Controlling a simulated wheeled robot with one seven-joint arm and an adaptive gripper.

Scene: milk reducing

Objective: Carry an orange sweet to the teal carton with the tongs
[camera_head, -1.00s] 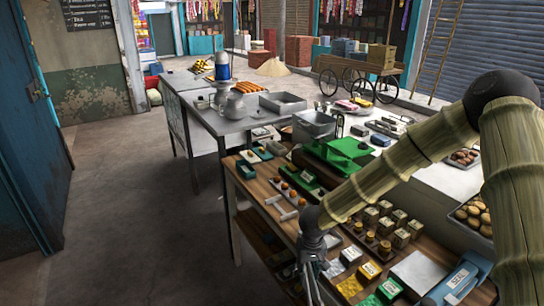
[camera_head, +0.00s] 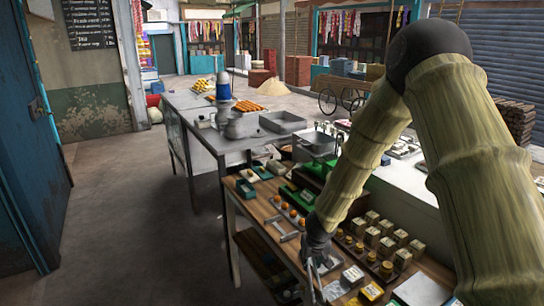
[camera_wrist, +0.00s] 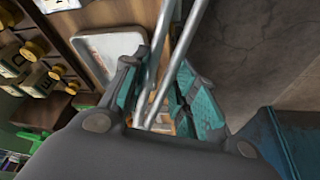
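My gripper (camera_head: 318,250) is over the front part of the wooden counter, with metal tongs (camera_head: 314,283) extending from it. In the wrist view the tongs' two arms (camera_wrist: 172,65) lie between the teal-padded fingers of my gripper (camera_wrist: 165,85), which are closed around them. Several small orange sweets (camera_head: 285,206) sit in a row on a dark tray, beyond and left of my gripper. A small teal carton (camera_head: 245,189) stands at the counter's far left edge, apart from the tongs. The tongs' tips are not clear, and I see no sweet between them.
Yellow-lidded jars (camera_head: 372,257) and several labelled boxes (camera_head: 387,228) stand right of my gripper. A metal tray (camera_wrist: 110,50) shows in the wrist view. A steel table (camera_head: 205,115) with pots is behind the counter. The floor (camera_head: 135,215) to the left is clear.

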